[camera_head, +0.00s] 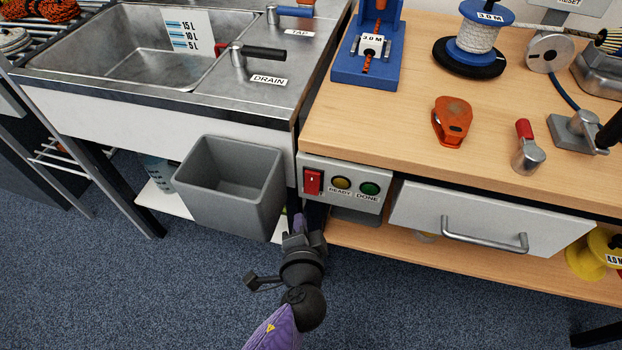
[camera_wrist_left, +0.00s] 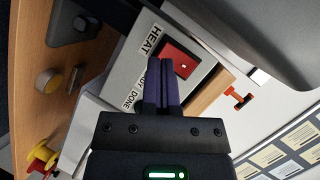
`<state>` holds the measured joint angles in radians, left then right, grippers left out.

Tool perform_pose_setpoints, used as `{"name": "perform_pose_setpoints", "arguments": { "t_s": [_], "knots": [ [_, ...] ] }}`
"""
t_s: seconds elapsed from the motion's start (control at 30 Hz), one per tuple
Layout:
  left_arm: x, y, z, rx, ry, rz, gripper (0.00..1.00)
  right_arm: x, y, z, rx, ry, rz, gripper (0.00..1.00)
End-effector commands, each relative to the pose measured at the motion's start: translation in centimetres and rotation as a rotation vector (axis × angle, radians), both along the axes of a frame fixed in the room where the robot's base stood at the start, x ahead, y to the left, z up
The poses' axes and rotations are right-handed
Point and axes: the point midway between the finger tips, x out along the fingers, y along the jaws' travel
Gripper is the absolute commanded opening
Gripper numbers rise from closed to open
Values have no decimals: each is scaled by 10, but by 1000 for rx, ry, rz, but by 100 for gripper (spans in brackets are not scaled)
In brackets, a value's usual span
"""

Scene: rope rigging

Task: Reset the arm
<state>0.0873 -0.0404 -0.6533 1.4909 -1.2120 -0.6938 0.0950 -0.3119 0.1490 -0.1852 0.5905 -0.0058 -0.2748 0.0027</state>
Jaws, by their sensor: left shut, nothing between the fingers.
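My left arm reaches in from the bottom of the head view. Its gripper (camera_head: 298,222) is just below the front of a control box (camera_head: 342,198), beside the grey bin. In the left wrist view, the purple fingers of the gripper (camera_wrist_left: 163,88) are together with nothing between them. They point toward the box face, near its red rocker switch (camera_wrist_left: 180,58) and the HEAT label. I cannot tell whether they touch the box. The switch also shows in the head view (camera_head: 313,181), left of a yellow READY button (camera_head: 341,183) and a green DONE button (camera_head: 369,189).
A grey bin (camera_head: 230,185) hangs at the sink (camera_head: 140,60) front, close left of my gripper. A drawer (camera_head: 480,222) with a metal handle is to the right. An orange device (camera_head: 452,122) and a red-handled lever (camera_head: 527,150) are on the wooden bench. Blue carpet below is open.

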Motion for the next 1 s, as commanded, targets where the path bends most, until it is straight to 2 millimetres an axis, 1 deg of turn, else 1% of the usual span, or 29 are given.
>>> {"name": "perform_pose_setpoints", "arguments": {
  "t_s": [0.03, 0.37, 0.43, 0.47, 0.53, 0.57, 0.6, 0.67, 0.7, 0.77, 0.8, 0.9, 1.0],
  "knots": [
    [-4, -3, -2, -5, 7, -5, 0, 0, -1, 0, -1, 0, 0, 0],
    [-5, -4, -3, -8, 15, -6, 0, 0, -1, 1, -1, 0, 0, 0],
    [-12, 1, -17, -14, 69, -4, 0, 1, 0, 5, 0, -3, 0, 0],
    [-18, 7, -29, -20, 117, 1, 0, 2, 0, 8, 0, -6, 0, 0],
    [-47, 26, -71, -54, 286, 28, 0, 5, 1, 18, 3, -17, 0, 0],
    [-65, 38, -92, -77, 373, 49, 0, 7, 2, 23, 5, -22, 0, 0],
    [-94, 56, -119, -115, 493, 89, 0, 9, 3, 30, 7, -29, 0, 0],
    [-143, 82, -153, -179, 661, 169, 0, 12, 4, 39, 9, -40, 1, 0],
    [-179, 101, -170, -227, 761, 236, 0, 13, 5, 45, 12, -46, 1, 0],
    [-233, 127, -188, -299, 890, 353, 0, 15, 6, 53, 14, -55, 3, 0],
    [-268, 144, -195, -345, 961, 439, 0, 17, 6, 59, 16, -62, 3, 0],
    [-343, 178, -199, -437, 1075, 646, 0, 19, 7, 69, 20, -76, 6, 0],
    [-391, 199, -196, -492, 1124, 800, 0, 18, 7, 74, 22, -79, 8, 0]
  ]
}}
